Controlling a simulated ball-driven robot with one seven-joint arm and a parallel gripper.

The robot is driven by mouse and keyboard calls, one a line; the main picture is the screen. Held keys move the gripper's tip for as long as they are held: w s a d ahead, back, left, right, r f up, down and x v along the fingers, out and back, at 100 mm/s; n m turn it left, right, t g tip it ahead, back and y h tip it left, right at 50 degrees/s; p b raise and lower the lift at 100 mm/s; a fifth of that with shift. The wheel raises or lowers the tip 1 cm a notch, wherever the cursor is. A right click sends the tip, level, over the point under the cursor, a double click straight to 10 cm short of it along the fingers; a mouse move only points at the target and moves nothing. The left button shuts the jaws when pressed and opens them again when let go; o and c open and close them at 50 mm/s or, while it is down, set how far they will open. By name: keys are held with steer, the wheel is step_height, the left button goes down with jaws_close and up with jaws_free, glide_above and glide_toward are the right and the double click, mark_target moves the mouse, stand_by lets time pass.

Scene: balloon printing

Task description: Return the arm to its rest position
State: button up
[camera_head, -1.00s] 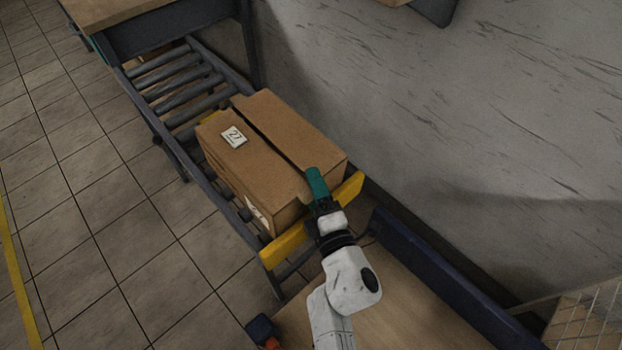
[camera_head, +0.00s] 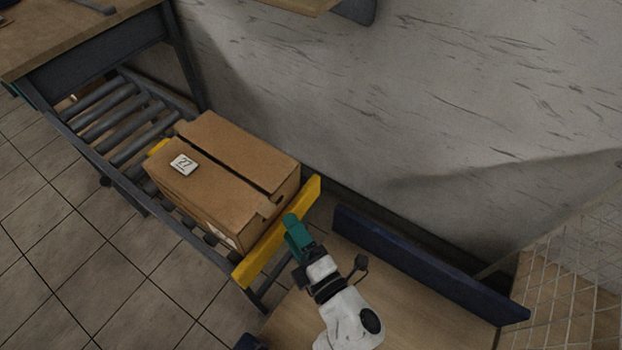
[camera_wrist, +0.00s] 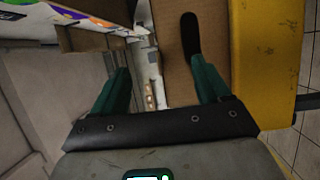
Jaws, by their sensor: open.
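My gripper (camera_head: 296,233) has green fingers and is at the front end of the cardboard box, beside the yellow stop bar (camera_head: 262,250). In the wrist view my gripper (camera_wrist: 160,88) shows two green fingers spread apart with nothing held between them. The cardboard box (camera_head: 235,150) sits on the roller conveyor and carries a white label marked 27 (camera_head: 184,164). Its top has a dark slot along it. In the wrist view brown cardboard shows beyond the fingers, with the yellow bar (camera_wrist: 265,60) to the right.
The roller conveyor (camera_head: 128,128) runs to the upper left, under a wooden table (camera_head: 60,40). A wooden surface (camera_head: 405,295) with a dark blue rail (camera_head: 425,262) lies at the lower right, next to a wire mesh (camera_head: 575,265). A grey wall is behind. Tiled floor is clear at left.

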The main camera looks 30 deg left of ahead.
steer(key=w+d+m+t+h, duration=0.25)
steer(key=d+m+h, duration=0.2)
steer(key=d, duration=0.25)
steer(key=w+d+f+m+t+h+p, duration=0.1)
steer(key=w+d+m+h, duration=0.2)
steer(key=d+m, duration=0.3)
steer(key=w+d+m+t+h, duration=0.1)
steer(key=w+d+m+h, duration=0.25)
steer(key=d, duration=0.55)
steer(key=s+d+f+m+g+h, duration=0.2)
steer(key=d+m+h, duration=0.3)
steer(key=d, duration=0.4)
steer(key=s+d+f+m+g+h, duration=0.25)
steer(key=s+d+m+g, duration=0.3)
steer(key=s+d, duration=0.4)
steer(key=s+d+m+g+y+p, duration=0.1)
steer(key=s+m+g, duration=0.4)
steer(key=s, duration=0.9)
steer(key=shift+s+d+r+g+y, duration=0.15)
steer(key=shift+d+r+g+y, duration=0.15)
steer(key=shift+d+r+y, duration=0.45)
steer(key=shift+d+f+m, duration=0.2)
steer(key=shift+f+m, duration=0.05)
steer(key=shift+f, duration=0.05)
steer(key=shift+c, duration=0.4)
